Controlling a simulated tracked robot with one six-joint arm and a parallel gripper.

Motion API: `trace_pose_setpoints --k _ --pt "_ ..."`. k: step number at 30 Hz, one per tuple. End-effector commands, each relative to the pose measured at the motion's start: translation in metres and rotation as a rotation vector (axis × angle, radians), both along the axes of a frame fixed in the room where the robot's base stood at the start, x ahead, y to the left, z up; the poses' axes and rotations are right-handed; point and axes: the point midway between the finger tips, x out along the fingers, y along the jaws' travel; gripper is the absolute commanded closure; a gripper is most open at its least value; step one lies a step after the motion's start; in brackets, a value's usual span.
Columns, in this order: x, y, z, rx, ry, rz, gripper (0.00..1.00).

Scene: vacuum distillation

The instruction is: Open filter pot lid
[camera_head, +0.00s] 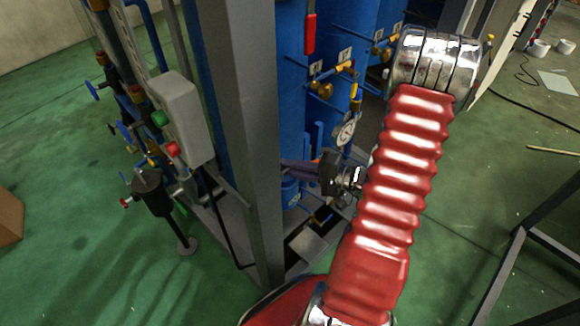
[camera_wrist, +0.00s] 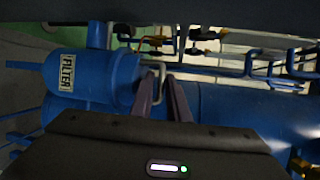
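The filter pot (camera_wrist: 85,72) is a blue cylinder with a white FILTER label, lying sideways in the wrist view. Its lid end (camera_wrist: 124,75) faces my gripper. A thin grey bent handle (camera_wrist: 161,74) stands at that end. My gripper (camera_wrist: 160,78) has its two purple-brown fingers apart, with the handle between or just beyond their tips. I cannot tell whether they touch it. In the head view, my gripper (camera_head: 285,167) reaches left from behind my red arm, just above a small blue pot (camera_head: 291,190). The frame post and my arm partly hide this area.
A grey frame post (camera_head: 245,130) stands close left of my gripper. Tall blue tanks (camera_head: 275,60), brass valves (camera_head: 325,85) and a gauge (camera_head: 346,130) crowd behind. A grey control box (camera_head: 180,115) is at left. Green floor is open at lower left.

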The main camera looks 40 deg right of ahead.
Motion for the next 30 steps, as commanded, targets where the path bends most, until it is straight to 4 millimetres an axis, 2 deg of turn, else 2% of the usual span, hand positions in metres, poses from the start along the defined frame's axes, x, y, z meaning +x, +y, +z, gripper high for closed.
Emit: trace_pose_setpoints --k 11,18,30 --pt "0.0040 0.0028 -0.0009 0.000 0.000 0.001 0.85" --pt "0.0038 0.0027 -0.0011 0.001 0.001 0.001 1.00" --pt "0.0035 0.0027 -0.0019 0.000 0.004 0.000 1.00"
